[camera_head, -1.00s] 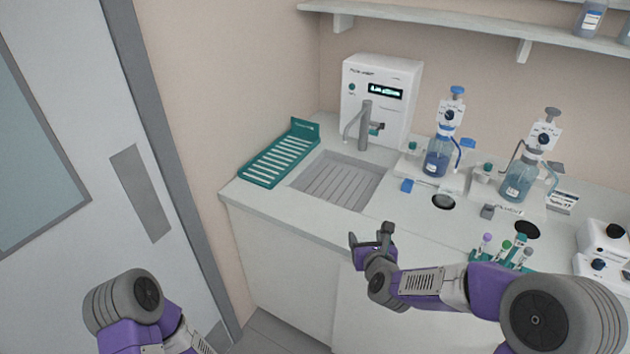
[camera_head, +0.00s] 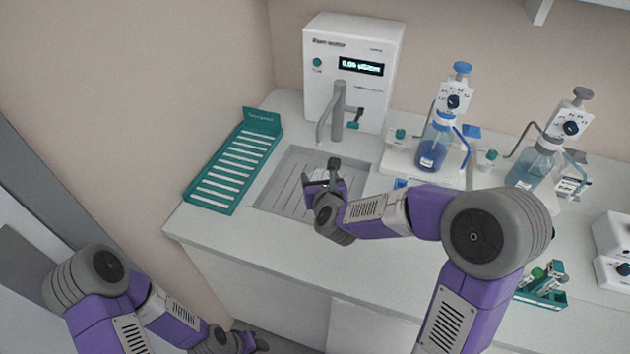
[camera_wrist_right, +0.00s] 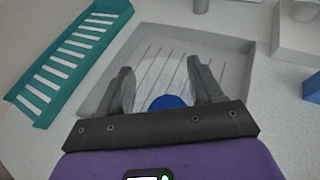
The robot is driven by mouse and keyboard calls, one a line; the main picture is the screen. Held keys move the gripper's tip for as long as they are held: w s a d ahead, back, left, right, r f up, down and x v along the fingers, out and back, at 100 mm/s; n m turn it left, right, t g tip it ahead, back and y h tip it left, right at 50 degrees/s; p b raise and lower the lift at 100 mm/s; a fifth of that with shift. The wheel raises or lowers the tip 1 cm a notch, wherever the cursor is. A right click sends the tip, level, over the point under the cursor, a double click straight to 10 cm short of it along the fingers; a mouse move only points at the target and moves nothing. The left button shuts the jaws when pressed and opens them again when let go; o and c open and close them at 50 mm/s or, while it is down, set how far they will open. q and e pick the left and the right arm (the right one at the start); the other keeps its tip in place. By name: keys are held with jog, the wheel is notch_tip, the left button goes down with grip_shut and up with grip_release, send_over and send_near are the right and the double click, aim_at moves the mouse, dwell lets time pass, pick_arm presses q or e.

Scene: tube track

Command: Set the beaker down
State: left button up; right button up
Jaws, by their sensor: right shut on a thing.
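My right gripper (camera_head: 328,178) is over the grey ribbed sink (camera_head: 278,194), below the tap (camera_head: 338,112). In the right wrist view its two fingers (camera_wrist_right: 163,85) are shut on a clear, hard-to-see beaker (camera_wrist_right: 160,78). A round blue patch (camera_wrist_right: 167,102) shows low between the fingers; I cannot tell whether it is part of the beaker or inside it. The sink floor (camera_wrist_right: 150,55) shows through and behind the glass. In the head view the beaker is mostly lost against the gripper and sink. My left gripper (camera_head: 258,343) hangs low at the bottom, in front of the counter; its jaws are unclear.
A teal slotted rack (camera_head: 232,165) lies left of the sink. A white water unit (camera_head: 352,65) stands behind it. Bottles with dispensers (camera_head: 436,145) (camera_head: 531,165) stand right. A teal tube rack (camera_head: 542,296) sits near my right arm. The counter front (camera_head: 230,240) is bare.

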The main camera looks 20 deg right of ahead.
jog(key=s+a+m+g+h+b, duration=0.1)
jog(key=s+a+m+h+b, duration=0.3)
jog(key=s+a+h, duration=0.1)
jog(key=w+d, duration=0.4)
jog(key=w, duration=0.3)
jog(key=w+d, duration=0.4)
jog(key=w, duration=0.4)
notch_tip(320, 180, down, 8)
jog(key=shift+w+b, duration=0.15)
jog(key=shift+b, duration=1)
jog(key=shift+r, duration=0.1)
jog(key=shift+f+b, duration=0.25)
jog(key=shift+b, duration=0.05)
jog(key=o, duration=1)
jog(key=shift+r, duration=0.1)
